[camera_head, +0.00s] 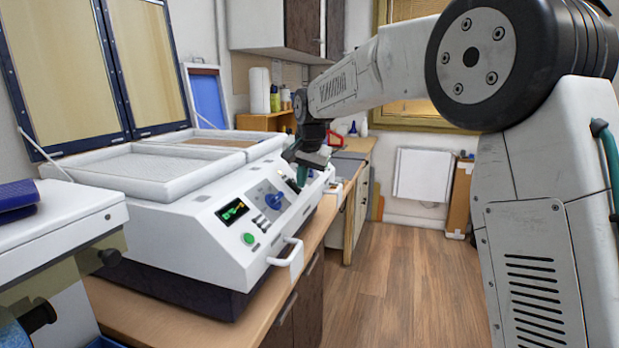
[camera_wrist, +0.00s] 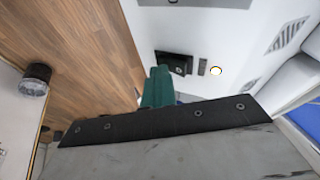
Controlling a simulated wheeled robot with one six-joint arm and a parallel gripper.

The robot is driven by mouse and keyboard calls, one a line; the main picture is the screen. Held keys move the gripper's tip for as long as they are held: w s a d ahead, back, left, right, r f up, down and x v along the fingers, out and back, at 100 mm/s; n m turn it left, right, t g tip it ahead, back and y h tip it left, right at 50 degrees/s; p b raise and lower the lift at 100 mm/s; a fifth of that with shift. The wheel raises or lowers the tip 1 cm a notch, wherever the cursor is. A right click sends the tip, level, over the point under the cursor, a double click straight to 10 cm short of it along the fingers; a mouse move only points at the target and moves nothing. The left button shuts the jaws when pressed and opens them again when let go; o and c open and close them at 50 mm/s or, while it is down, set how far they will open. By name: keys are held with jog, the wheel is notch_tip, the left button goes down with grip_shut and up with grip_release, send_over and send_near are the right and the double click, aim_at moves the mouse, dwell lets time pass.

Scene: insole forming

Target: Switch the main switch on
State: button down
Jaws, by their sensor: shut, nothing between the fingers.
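A white forming machine (camera_head: 180,225) stands on the wooden bench. Its sloped front panel carries a blue rotary knob (camera_head: 273,201), a green button (camera_head: 248,238) and a lit display (camera_head: 232,210). My gripper (camera_head: 302,176) is at the right end of this panel, its teal fingers shut and empty, pointing down. In the wrist view the shut fingers (camera_wrist: 160,75) are beside a black switch-like part (camera_wrist: 181,63) on the white panel and cover its left part. I cannot tell if they touch it, or which position it is in.
A white handle (camera_head: 288,256) sticks out from the machine's front. Two framed lids (camera_head: 128,70) stand open behind its trays. A small round button or mark (camera_wrist: 216,71) lies right of the black part. Wooden floor (camera_head: 385,285) is free to the right of the bench.

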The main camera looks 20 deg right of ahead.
jog(key=shift+r, duration=0.1)
jog(key=shift+r, duration=0.65)
jog(key=s+d+r, duration=0.2)
jog(key=s+r, duration=0.1)
jog(key=r, duration=0.2)
jog(key=s+d+r, duration=0.2)
jog(key=s+r, duration=0.1)
jog(key=r, duration=0.3)
jog(key=shift+s+d, duration=0.25)
jog(key=shift+r, duration=0.1)
